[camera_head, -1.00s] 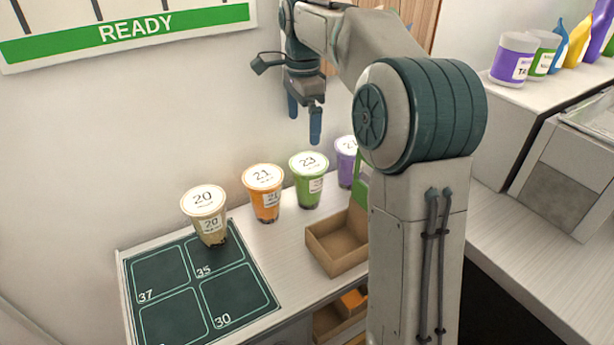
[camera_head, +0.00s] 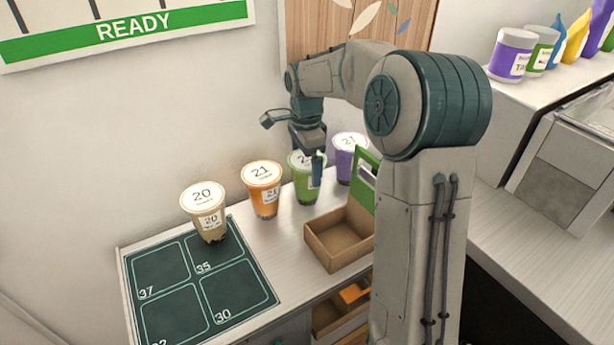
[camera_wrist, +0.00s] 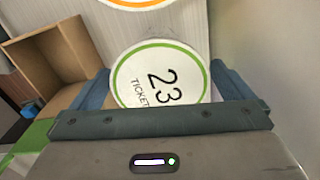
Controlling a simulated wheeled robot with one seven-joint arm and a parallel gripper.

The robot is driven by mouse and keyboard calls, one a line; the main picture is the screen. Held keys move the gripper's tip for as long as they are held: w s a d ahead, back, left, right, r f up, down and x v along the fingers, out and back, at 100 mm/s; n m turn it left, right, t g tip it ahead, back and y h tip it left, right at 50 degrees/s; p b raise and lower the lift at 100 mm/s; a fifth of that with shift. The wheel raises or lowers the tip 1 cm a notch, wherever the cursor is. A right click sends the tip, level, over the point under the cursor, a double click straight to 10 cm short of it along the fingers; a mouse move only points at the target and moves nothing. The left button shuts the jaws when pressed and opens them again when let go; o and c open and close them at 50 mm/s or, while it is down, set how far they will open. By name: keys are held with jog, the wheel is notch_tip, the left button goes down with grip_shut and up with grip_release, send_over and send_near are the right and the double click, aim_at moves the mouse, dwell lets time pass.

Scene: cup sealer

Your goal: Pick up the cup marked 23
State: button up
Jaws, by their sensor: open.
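The cup marked 23 (camera_head: 302,187) is green with a white lid and stands upright on the counter between the orange cup and the purple cup. In the wrist view its lid (camera_wrist: 160,75) has a green rim and shows 23 between my two blue fingers. My gripper (camera_head: 309,160) is open above and around the cup's top, with one finger in front of it in the head view. The wrist view shows the fingers on either side of the lid; whether they touch it I cannot tell. Part of the lid is hidden behind my gripper body.
An orange cup marked 21 (camera_head: 264,192) stands close left, a purple cup (camera_head: 347,160) close right. A beige cup marked 20 (camera_head: 206,213) stands on the dark numbered mat (camera_head: 160,265). An open cardboard box (camera_head: 330,262) sits in front; the wall (camera_head: 160,130) is behind.

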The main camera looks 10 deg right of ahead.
jog(key=shift+c, duration=0.3)
jog(key=c, duration=1.5)
jog(key=shift+r, duration=0.1)
jog(key=shift+c, duration=0.4)
